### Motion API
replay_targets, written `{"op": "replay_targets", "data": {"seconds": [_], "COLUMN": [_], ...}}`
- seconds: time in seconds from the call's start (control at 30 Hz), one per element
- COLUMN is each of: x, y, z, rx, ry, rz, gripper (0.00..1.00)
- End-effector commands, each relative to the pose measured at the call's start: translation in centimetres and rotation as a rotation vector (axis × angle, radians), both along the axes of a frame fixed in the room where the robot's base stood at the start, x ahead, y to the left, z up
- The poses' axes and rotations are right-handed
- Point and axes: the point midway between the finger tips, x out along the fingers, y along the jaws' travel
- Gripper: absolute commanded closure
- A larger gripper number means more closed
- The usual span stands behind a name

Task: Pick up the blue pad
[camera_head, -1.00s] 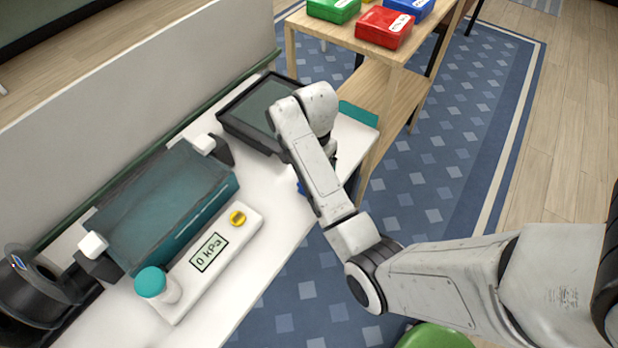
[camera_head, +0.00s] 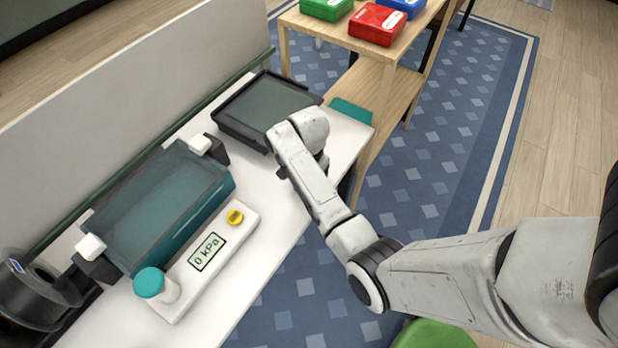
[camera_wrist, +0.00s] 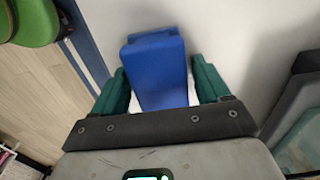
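The blue pad (camera_wrist: 158,70) shows in the wrist view as a blue block on the white worktop. It sits between the two green fingers of my gripper (camera_wrist: 163,76). The fingers stand apart, one on each side of it. A strip of white shows between the pad and the right finger; the left finger is very close to the pad, and I cannot tell whether it touches. In the head view my arm hides the pad and my fingers.
The white worktop (camera_head: 265,217) holds a dark-rimmed tray (camera_head: 226,126), a teal pressure device (camera_head: 160,205) with a "0 kPa" gauge, and a black spool (camera_head: 30,290). A wooden shelf (camera_head: 385,65) with coloured boxes stands behind. A green stool (camera_head: 435,336) is at the front.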

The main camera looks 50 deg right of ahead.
Motion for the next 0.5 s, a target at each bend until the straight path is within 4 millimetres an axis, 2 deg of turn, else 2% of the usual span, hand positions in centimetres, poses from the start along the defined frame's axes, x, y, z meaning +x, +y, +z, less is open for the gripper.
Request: {"op": "replay_targets", "data": {"seconds": [0.03, 0.4, 0.5], "x": [0.01, 0.01, 0.02], "y": [0.0, 0.0, 0.0], "z": [0.01, 0.04, 0.05], "rx": [0.0, 0.0, 0.0], "ry": [0.0, 0.0, 0.0], "rz": [0.0, 0.0, 0.0], "gripper": [0.29, 0.65, 0.7]}}
